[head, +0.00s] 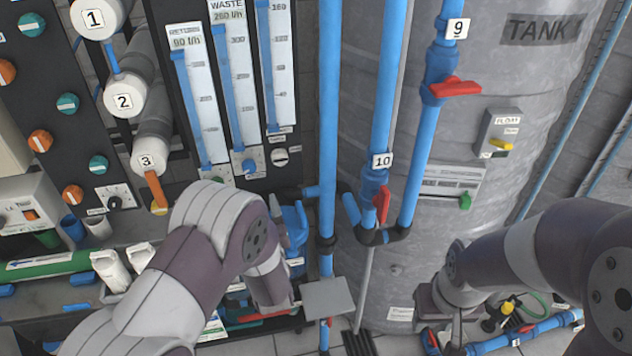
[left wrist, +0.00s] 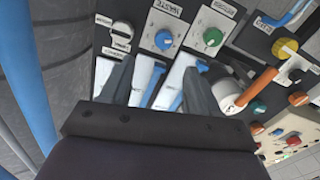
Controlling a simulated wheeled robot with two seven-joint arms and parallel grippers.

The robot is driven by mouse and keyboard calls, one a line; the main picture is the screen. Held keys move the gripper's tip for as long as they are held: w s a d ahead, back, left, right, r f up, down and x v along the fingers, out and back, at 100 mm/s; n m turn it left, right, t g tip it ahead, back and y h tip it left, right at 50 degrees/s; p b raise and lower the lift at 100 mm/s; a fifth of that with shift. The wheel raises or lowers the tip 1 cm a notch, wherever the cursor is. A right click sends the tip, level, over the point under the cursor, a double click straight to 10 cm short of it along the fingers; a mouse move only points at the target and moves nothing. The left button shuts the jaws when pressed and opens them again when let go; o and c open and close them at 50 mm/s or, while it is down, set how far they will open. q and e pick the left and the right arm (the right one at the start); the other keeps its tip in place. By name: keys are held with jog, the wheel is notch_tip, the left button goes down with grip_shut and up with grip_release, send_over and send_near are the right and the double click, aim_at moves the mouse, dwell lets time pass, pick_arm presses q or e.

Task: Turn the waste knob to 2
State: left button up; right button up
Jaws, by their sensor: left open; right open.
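The waste knob (head: 249,165) is a small blue knob on a white plate below the waste flow gauge (head: 238,85). In the left wrist view the blue knob (left wrist: 164,40) sits under a WASTE label, its number marks too small to read. My left gripper (left wrist: 158,72) is open, with the knob beyond and between its two fingertips, apart from them. In the head view my left arm hides most of that gripper. My right gripper (head: 447,325) is open and empty, low at the right in front of the tank.
A green knob (left wrist: 212,37) and a black-and-white knob (left wrist: 121,29) flank the waste knob. Blue vertical pipes (head: 328,130) with red-handled valves (head: 382,204) stand right of the panel. The grey tank (head: 510,110) is behind them. An orange-handled valve (left wrist: 262,84) juts out at the right.

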aim_at(250, 170)
pick_arm(q)
jog(key=x, duration=0.4)
jog(key=p+x, duration=0.1)
jog(key=x, duration=0.7)
jog(key=shift+a+p, duration=0.4)
jog(key=shift+a, duration=0.05)
jog(key=shift+w+a, duration=0.1)
jog(key=shift+w, duration=0.35)
pick_arm(e)
jog(key=shift+w+a+r, duration=0.1)
jog(key=shift+a+r, duration=0.1)
jog(key=shift+r, duration=0.3)
jog(key=shift+w+a+r, duration=0.1)
jog(key=shift+a+r, duration=0.1)
jog(key=shift+r, duration=0.25)
pick_arm(q)
jog(key=shift+c, duration=0.2)
jog(key=c, duration=1)
